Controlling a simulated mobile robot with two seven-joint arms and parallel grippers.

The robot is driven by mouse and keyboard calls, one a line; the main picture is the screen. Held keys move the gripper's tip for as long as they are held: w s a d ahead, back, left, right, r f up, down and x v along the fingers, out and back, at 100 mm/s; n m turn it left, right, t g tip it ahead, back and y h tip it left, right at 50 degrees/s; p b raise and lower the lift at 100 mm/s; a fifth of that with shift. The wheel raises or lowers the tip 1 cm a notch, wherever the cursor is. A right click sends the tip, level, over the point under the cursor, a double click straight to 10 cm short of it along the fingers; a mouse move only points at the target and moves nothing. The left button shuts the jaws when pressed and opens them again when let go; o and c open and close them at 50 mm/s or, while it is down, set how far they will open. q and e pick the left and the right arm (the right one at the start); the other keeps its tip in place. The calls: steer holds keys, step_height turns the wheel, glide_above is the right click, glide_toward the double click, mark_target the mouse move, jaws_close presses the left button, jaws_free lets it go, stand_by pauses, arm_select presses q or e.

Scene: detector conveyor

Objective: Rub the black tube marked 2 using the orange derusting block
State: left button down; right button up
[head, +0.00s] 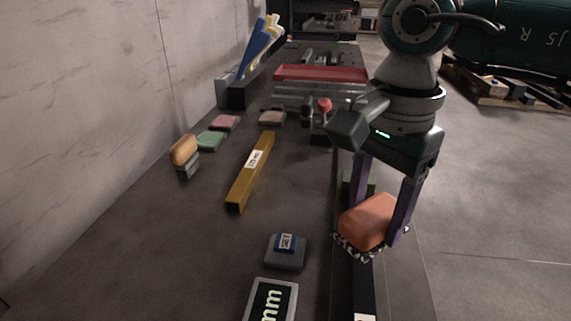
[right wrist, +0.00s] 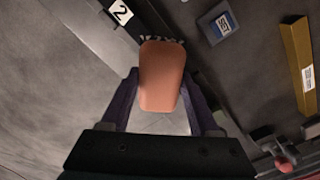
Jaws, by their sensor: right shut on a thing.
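The orange derusting block (head: 370,220) is between the purple fingers of my right gripper (head: 377,218), which is shut on it. A black-and-white speckled layer shows under the block. The block also fills the middle of the right wrist view (right wrist: 160,72), between both fingers (right wrist: 160,95). The black tube (head: 363,285) runs along the table's right edge, below and in front of the block. Its white label with a 2 shows in the right wrist view (right wrist: 121,12). The block hides part of the tube; I cannot tell whether they touch. My left gripper is out of view.
A yellow labelled bar (head: 250,172) lies mid-table. A SET button (head: 286,246) and a display (head: 270,303) are in front. Green (head: 209,141) and pink (head: 226,122) blocks lie left, by a tan block (head: 184,150). A red-knobbed lever (head: 323,106) stands farther back.

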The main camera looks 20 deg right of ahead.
steer(key=shift+r+p, duration=0.55)
steer(key=shift+r, duration=0.6)
